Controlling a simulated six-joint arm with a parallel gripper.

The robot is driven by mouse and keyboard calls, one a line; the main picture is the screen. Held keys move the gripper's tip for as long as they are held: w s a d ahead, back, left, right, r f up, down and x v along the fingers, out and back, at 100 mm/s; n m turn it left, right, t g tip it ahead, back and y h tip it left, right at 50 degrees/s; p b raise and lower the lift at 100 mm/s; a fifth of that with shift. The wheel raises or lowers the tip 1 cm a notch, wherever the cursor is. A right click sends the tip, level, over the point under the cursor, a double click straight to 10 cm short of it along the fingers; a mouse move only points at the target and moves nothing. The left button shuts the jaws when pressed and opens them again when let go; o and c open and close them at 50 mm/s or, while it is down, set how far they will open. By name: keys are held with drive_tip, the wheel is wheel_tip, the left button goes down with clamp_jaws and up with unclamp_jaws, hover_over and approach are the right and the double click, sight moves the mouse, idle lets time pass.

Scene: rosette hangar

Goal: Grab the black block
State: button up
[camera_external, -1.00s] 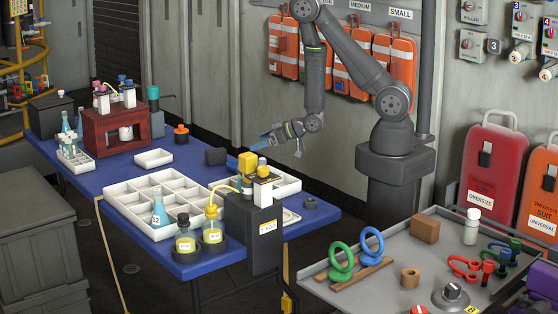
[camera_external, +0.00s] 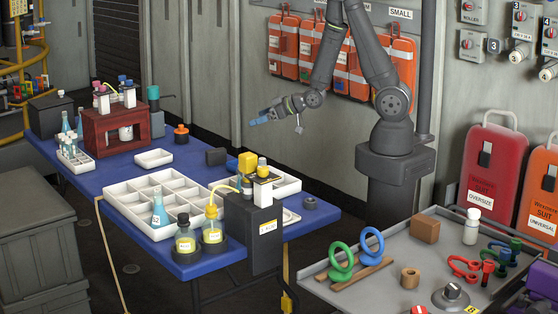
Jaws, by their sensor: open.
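My gripper (camera_external: 256,121) is open and empty, in the air above and to the right of the black block, pointing left. Its blue fingertips are clear of everything.
A white compartment tray (camera_external: 158,193) with a flask lies in front of the block, and a small white tray (camera_external: 154,158) lies to its left. A red rack (camera_external: 115,128) stands farther left.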

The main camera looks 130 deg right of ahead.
wheel_tip(320, 180, up, 5)
drive_tip(key=n+g+y, duration=0.6)
drive_tip(key=n+g, duration=0.2)
drive_tip(key=n, duration=1.9)
hover_over(216, 150)
drive_tip(key=a, duration=0.5)
wheel_tip(216, 150, down, 5)
drive_tip(key=x, duration=1.2)
drive_tip(key=shift+a+f, duration=0.1)
drive_tip(key=shift+a, duration=0.1)
drive_tip(key=shift+w+x, duration=0.1)
drive_tip(key=shift+x, duration=1.25)
drive_tip(key=shift+w+x, duration=0.15)
drive_tip(key=shift+x, duration=1.15)
drive_tip(key=shift+a, duration=0.1)
drive_tip(key=c, duration=1.1)
